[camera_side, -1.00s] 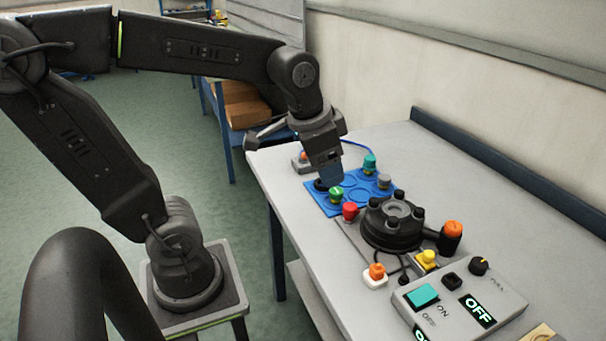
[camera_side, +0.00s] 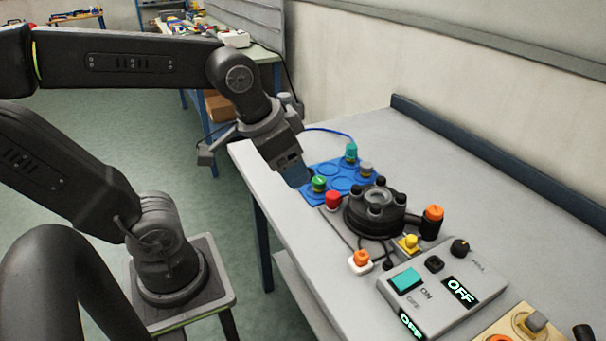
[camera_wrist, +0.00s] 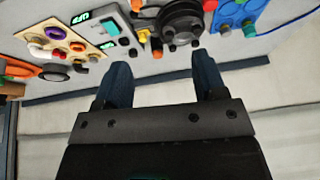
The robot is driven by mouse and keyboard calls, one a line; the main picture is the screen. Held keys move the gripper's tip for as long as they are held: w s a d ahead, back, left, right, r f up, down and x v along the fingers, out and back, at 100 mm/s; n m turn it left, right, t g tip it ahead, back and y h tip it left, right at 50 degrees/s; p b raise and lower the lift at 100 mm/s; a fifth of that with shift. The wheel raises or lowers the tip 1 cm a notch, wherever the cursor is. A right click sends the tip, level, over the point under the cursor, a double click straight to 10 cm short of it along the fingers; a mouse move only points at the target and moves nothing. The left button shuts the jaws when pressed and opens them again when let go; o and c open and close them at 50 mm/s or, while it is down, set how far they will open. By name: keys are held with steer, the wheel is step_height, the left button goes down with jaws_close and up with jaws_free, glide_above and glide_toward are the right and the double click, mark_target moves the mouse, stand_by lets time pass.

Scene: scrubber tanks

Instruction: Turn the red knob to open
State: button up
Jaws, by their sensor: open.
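The red knob (camera_side: 333,199) stands at the left edge of the round black fixture (camera_side: 375,212) in the side view, beside the green knob (camera_side: 319,184). My gripper (camera_side: 300,182) is above and to the left of the red knob, close to the green knob and apart from the red one as far as I can tell. In the wrist view, my gripper (camera_wrist: 160,75) shows two spread dark-blue fingers with nothing between them. There, a red knob (camera_wrist: 210,5) shows at the top, on the fixture.
A blue board (camera_side: 340,172) holds the green, teal and grey knobs. A grey control box (camera_side: 430,290) with a teal switch and lit OFF displays stands in front. An orange-topped black post (camera_side: 432,222) is right of the fixture. The table's back strip is clear.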

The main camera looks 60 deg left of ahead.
steer(key=w+a+f+m+g, duration=0.25)
steer(key=w+a, duration=0.25)
steer(key=w, duration=0.5)
steer(key=m+g, duration=0.2)
steer(key=g, duration=0.1)
glide_toward(333, 194)
steer(key=shift+t, duration=0.25)
steer(key=f, duration=0.9)
steer(key=shift+s+a+f, duration=0.1)
steer(key=shift+s+f, duration=0.1)
steer(key=shift+f, duration=0.15)
steer(key=shift+c, duration=0.2)
steer(key=c, duration=0.9)
steer(key=shift+n, duration=0.65)
steer(key=o, duration=0.9)
steer(key=shift+o, duration=0.2)
